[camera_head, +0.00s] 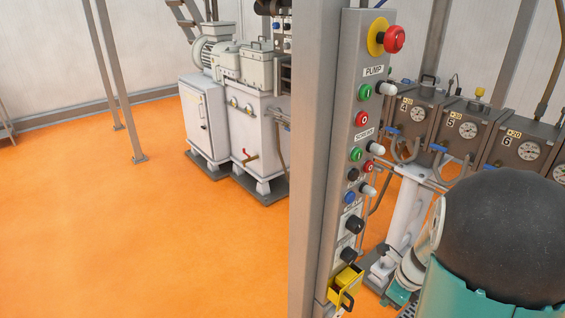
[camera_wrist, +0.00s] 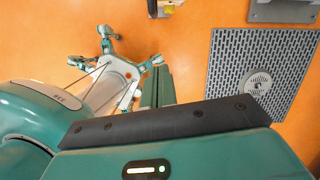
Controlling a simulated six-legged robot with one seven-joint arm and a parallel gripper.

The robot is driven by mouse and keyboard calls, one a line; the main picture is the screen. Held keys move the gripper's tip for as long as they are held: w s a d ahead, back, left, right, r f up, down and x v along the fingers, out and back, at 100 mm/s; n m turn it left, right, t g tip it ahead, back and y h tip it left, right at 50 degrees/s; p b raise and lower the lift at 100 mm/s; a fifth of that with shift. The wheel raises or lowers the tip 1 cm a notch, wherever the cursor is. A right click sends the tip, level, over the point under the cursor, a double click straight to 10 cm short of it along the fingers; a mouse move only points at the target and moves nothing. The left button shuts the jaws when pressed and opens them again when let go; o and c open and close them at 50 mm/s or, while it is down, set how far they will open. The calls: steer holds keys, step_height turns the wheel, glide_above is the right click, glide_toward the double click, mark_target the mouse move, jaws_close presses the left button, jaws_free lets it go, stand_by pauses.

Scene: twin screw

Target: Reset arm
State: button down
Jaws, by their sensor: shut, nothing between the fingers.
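My gripper (camera_wrist: 158,72) shows in the wrist view beyond the black bolted bar, its two teal fingers close together and pointing away over the orange floor. It is shut with nothing between the fingers. It touches nothing that I can see. In the head view, teal and black parts of my arm fill the lower right corner, in front of the gauge boxes. The gripper itself does not show in that view.
A grey post with a control panel (camera_head: 363,130) stands close by, with a red emergency button (camera_head: 394,39). Gauge boxes (camera_head: 463,130) stand right, a white pump unit (camera_head: 250,130) behind. Orange floor is clear at left. The wrist view shows a floor grate (camera_wrist: 255,75).

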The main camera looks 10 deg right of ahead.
steer(key=s+a+r+n+t, duration=0.1)
steer(key=a+r+n, duration=1.1)
steer(key=r+n, duration=0.2)
steer(key=s+a+r+n+t+h, duration=0.1)
steer(key=s+a+r+n, duration=0.6)
steer(key=n, duration=0.7)
steer(key=shift+s+a+r+t+h, duration=0.2)
steer(key=shift+s+r+t+h, duration=0.2)
steer(key=shift+s+r+t, duration=0.3)
